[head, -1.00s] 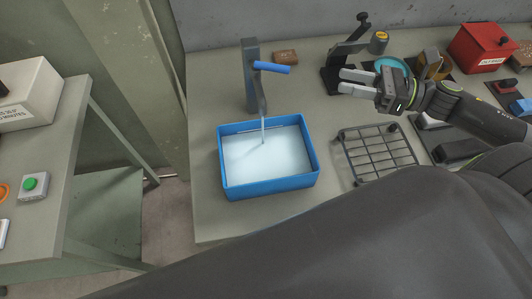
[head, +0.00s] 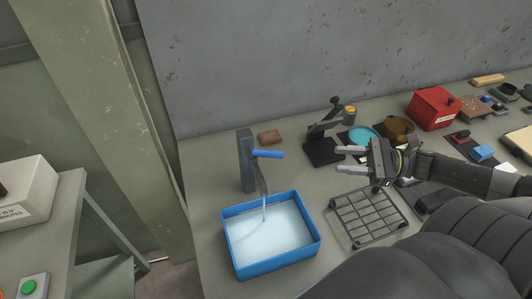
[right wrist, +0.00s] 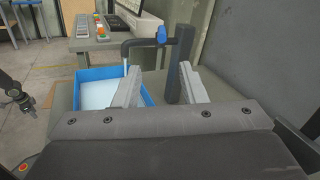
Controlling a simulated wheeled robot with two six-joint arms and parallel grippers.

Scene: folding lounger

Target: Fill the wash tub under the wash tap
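The blue wash tub (head: 272,268) stands on the bench under the wash tap (head: 247,160). A thin stream of water runs from the spout into the tub, and pale water covers its floor. The tap's blue lever (head: 267,154) points to the right. In the right wrist view the tub (right wrist: 91,73) and the tap (right wrist: 180,65) show beyond my fingers. My right gripper (head: 352,160) is open and empty, to the right of the tap and above the bench. It shows in the right wrist view too (right wrist: 160,88).
A wire rack (head: 368,215) lies right of the tub. Behind it are a black stand (head: 322,150), a teal dish (head: 362,137) and a red box (head: 434,108). A side table (head: 66,205) stands at left, across a gap.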

